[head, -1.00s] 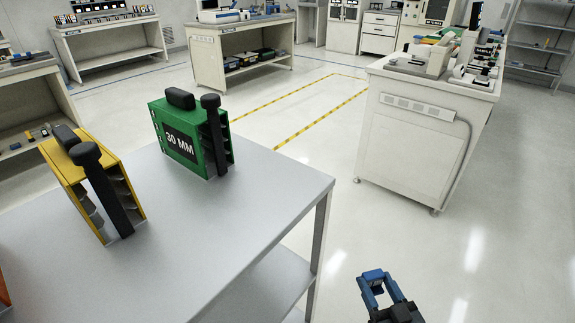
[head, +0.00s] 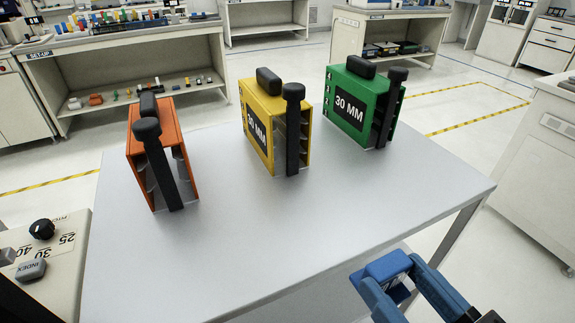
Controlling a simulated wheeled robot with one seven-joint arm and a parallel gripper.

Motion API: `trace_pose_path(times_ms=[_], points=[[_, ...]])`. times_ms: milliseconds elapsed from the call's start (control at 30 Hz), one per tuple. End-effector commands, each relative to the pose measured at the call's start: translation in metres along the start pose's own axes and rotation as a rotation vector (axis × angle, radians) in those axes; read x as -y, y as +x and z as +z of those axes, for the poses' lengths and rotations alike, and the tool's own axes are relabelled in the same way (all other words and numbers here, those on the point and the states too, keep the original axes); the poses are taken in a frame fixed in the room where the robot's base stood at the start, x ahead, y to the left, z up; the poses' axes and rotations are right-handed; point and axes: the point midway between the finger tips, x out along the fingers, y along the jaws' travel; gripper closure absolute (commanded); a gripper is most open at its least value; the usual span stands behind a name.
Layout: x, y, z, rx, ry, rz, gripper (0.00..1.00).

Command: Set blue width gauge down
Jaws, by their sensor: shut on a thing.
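My gripper (head: 402,278) is at the lower right of the head view, near the front right edge of the grey table (head: 330,215). Its two blue fingers are shut on the small blue width gauge (head: 388,265), which spans between the fingertips. Light marks show on the gauge's side, too small to read. The gauge looks held in the air; its height above the table cannot be told.
An orange magazine (head: 137,149), a yellow 30 MM magazine (head: 262,115) and a green 30 MM magazine (head: 350,105) stand upright along the table's back. The table's front is clear. A panel with a knob (head: 42,229) and INDEX button is at lower left.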

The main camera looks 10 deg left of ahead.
Motion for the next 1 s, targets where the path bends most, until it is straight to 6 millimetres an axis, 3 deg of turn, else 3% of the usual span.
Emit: trace_pose_path(times_ms=[167, 267, 700, 1000], points=[[0.001, 0.003, -0.012, -0.002, 0.002, 0.006, 0.84], [0.001, 0.016, -0.011, -0.005, 0.002, 0.005, 0.84], [0.0, 0.116, -0.01, -0.005, 0.001, 0.005, 0.84], [0.0, 0.145, -0.007, -0.003, 0.001, 0.005, 0.84]])
